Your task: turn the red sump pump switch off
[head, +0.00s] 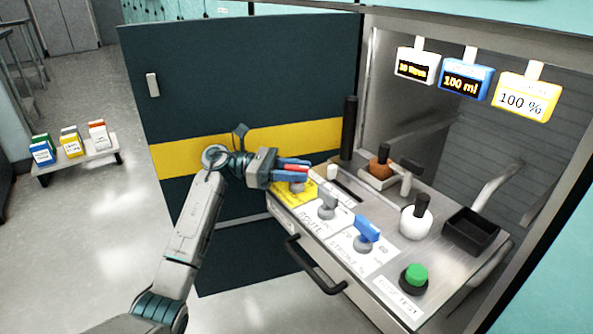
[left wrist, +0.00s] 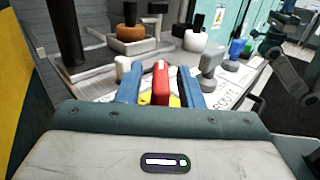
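The red switch handle (head: 295,168) sits on the yellow label at the far left end of the panel. It also shows in the left wrist view (left wrist: 160,82). My left gripper (head: 291,168) is open around it, with one blue finger on each side. In the left wrist view, narrow gaps show between the handle and both fingers (left wrist: 159,88). The handle's base is partly hidden by the gripper. My right arm shows dark and small at the right edge of the left wrist view; its finger state is unclear.
A grey switch (head: 327,203), a blue switch (head: 367,229) and a green button (head: 414,277) line the panel (head: 350,255). A black drawer handle (head: 312,268) juts out in front. An open cabinet door (head: 250,85) stands behind my left arm. Module boxes sit on a low shelf (head: 78,158).

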